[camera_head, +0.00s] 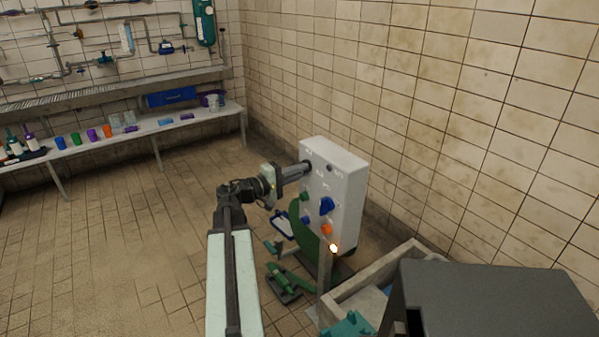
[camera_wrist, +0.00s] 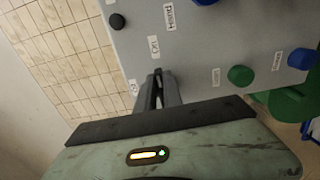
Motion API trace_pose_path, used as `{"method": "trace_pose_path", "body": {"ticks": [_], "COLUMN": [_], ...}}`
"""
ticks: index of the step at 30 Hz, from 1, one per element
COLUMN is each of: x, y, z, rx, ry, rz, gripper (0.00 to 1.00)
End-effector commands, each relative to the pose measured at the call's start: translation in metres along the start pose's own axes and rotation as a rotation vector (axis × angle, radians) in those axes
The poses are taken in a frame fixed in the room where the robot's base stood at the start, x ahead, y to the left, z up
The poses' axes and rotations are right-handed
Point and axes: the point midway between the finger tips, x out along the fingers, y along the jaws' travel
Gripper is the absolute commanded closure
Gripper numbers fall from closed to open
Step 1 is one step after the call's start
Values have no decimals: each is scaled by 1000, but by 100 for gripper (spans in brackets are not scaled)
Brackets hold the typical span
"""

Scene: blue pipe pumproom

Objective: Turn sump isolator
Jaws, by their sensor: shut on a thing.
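A pale grey control panel (camera_head: 345,185) stands on a post near the tiled wall, and its face also fills much of the wrist view (camera_wrist: 200,42). My gripper (camera_head: 303,167) reaches its upper left part. In the wrist view the dark fingers (camera_wrist: 158,88) are close together against the panel, shut on a small part there that I take as the sump isolator; the fingers hide it. A black knob (camera_wrist: 117,21), a green knob (camera_wrist: 240,75) and a blue knob (camera_wrist: 302,58) are apart from the fingers. The small labels are hard to read.
An orange knob (camera_head: 327,229) and a glowing lamp (camera_head: 333,247) are lower on the panel. A stone trough (camera_head: 360,290) and a dark grey box (camera_head: 490,295) stand at the right front. A bench (camera_head: 75,152) with cups is at the back left. The left floor is clear.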

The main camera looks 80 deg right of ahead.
Motion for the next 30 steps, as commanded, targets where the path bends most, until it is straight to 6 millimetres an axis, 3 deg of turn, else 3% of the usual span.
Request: {"method": "trace_pose_path", "body": {"ticks": [18, 19, 21, 30], "x": [0, 0, 0, -1], "y": [-2, -2, -2, -1], "z": [1, 1, 1, 0], "rx": [41, 41, 41, 39], "ry": [-2, -2, -2, 0], "rz": [-3, -3, -3, -1], "gripper": [100, 83, 67, 67]}}
